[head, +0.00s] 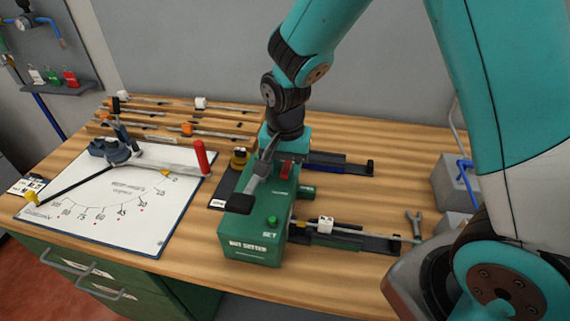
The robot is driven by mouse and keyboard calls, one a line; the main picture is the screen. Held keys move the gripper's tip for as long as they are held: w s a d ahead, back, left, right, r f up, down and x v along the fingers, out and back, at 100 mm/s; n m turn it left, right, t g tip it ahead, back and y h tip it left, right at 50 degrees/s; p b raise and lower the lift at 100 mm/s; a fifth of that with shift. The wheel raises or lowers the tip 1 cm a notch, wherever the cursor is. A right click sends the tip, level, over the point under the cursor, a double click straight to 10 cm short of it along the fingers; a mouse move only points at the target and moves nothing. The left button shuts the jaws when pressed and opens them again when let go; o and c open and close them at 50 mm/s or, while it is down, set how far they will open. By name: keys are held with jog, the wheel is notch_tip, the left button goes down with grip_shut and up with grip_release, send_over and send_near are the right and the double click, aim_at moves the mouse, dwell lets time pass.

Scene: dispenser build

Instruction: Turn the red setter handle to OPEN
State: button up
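The bar setter (255,235) is a green box near the middle of the bench in the head view, with a green SET button (272,221) on top. A small red handle (286,171) shows at the back of its top; its OPEN marking is too small to read. My gripper (262,168) is at the end of the teal arm, low over the back of the box and close to the red handle. A grey bar with a black end (239,204) slants down-left over the box, and I cannot tell whether it is a finger. The finger gap and any contact are hidden.
A white angle board (110,215) with a long arm and an upright red grip (201,158) lies left. A wooden rack (180,120) of rods stands behind it. Black rails (375,243) and a fork-ended tool (414,222) lie right. Bare wood shows at the right.

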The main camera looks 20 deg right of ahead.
grip_shut()
jog(key=shift+n, duration=0.3)
jog(key=n, duration=0.2)
jog(key=d+n, duration=0.1)
jog(key=shift+s+n, duration=0.25)
jog(key=shift+n, duration=0.05)
jog(key=d+n, duration=0.1)
jog(key=n, duration=0.3)
jog(key=w+d+n, duration=0.1)
jog(key=n, duration=0.4)
jog(key=d+n+p, duration=0.1)
jog(key=n, duration=0.3)
jog(key=shift+w+d+n, duration=0.15)
jog(key=shift+d+n, duration=0.1)
jog(key=shift+n, duration=0.05)
